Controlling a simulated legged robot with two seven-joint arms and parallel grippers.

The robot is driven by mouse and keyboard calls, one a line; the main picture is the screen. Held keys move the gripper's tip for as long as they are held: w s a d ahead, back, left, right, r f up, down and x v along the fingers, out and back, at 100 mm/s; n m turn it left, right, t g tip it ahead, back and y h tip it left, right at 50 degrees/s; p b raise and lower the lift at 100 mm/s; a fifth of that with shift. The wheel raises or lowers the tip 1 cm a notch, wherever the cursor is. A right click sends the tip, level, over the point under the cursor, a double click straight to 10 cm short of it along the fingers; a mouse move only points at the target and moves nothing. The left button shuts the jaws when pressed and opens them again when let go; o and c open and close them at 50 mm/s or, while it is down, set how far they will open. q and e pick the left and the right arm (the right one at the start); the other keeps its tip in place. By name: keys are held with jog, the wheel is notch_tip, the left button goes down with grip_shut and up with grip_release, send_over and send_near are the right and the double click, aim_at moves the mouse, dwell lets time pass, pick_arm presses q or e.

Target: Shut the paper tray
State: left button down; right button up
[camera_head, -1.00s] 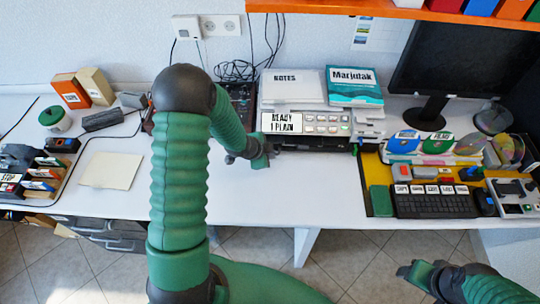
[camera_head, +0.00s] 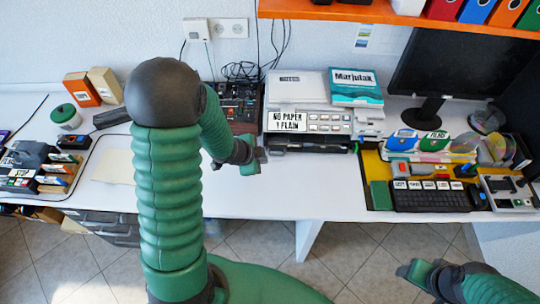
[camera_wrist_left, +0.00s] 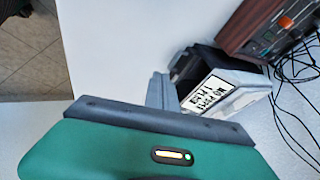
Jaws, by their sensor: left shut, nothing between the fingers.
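The white printer (camera_head: 318,122) stands against the wall, with a small sign on its front reading "NO PAPER 1 PLAIN". Its dark paper tray (camera_head: 312,146) is low on the front and seems to stick out a little. My left gripper (camera_head: 256,161) is shut and empty, just left of the tray's front, apart from it as far as I can tell. The left wrist view shows the printer sign (camera_wrist_left: 208,92) and a grey piece (camera_wrist_left: 160,91) that may be the tray's edge or a finger. My right gripper (camera_head: 412,270) is low at the right, away from the table.
A dark control box (camera_head: 238,102) stands left of the printer. A book (camera_head: 355,80) lies on top of the printer. A keyboard (camera_head: 430,197) and monitor (camera_head: 445,60) are to the right. The white table (camera_head: 290,195) is clear in front of the printer.

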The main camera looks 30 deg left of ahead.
pick_arm(q)
jog(key=b+x, duration=0.1)
jog(key=x, duration=0.2)
jog(key=b+x, duration=0.1)
jog(key=x, duration=0.2)
jog(key=b+x, duration=0.1)
jog(key=x, duration=0.2)
jog(key=shift+s+d+f, duration=0.1)
jog(key=shift+d+f, duration=0.3)
jog(key=shift+f, duration=0.05)
jog(key=shift+w+a+f+p, duration=0.1)
jog(key=shift+w+a+p, duration=0.15)
jog(key=shift+w, duration=0.35)
jog(key=shift+w+a+f+p, duration=0.1)
jog(key=shift+w+a, duration=0.25)
jog(key=shift+w, duration=0.2)
jog(key=shift+w+a+f, duration=0.1)
jog(key=shift+w+a, duration=0.15)
jog(key=shift+w, duration=0.3)
pick_arm(e)
jog(key=x, duration=0.2)
jog(key=shift+d+f, duration=0.3)
jog(key=shift+f, duration=0.15)
pick_arm(q)
jog(key=shift+a+f, duration=0.1)
